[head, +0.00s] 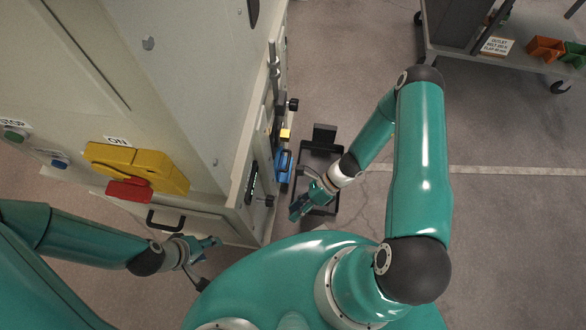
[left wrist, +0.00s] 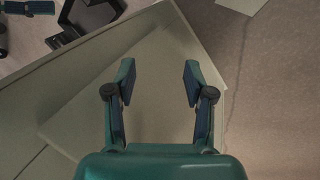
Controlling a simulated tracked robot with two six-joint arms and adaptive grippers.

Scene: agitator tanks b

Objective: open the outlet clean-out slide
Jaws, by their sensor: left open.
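A black pull handle (head: 166,222) sits on the lower front of the beige cabinet (head: 200,80). A blue fitting (head: 284,165) sits on the cabinet's side, with a yellow block (head: 285,134) above it. I cannot tell which of these parts belongs to the clean-out slide. My left gripper (head: 208,250) is near the cabinet's front lower corner, to the right of the black handle and apart from it. In the left wrist view it is open and empty (left wrist: 159,68) over a beige surface. My right gripper (head: 303,206) is beside the cabinet's side, below the blue fitting; its jaw gap is unclear.
A yellow switch with a red part (head: 130,190) and green (head: 14,135) and blue buttons are on the cabinet's front. A black frame or tray (head: 325,150) stands on the floor beside the cabinet. A grey cart (head: 500,55) with bins is at the top right.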

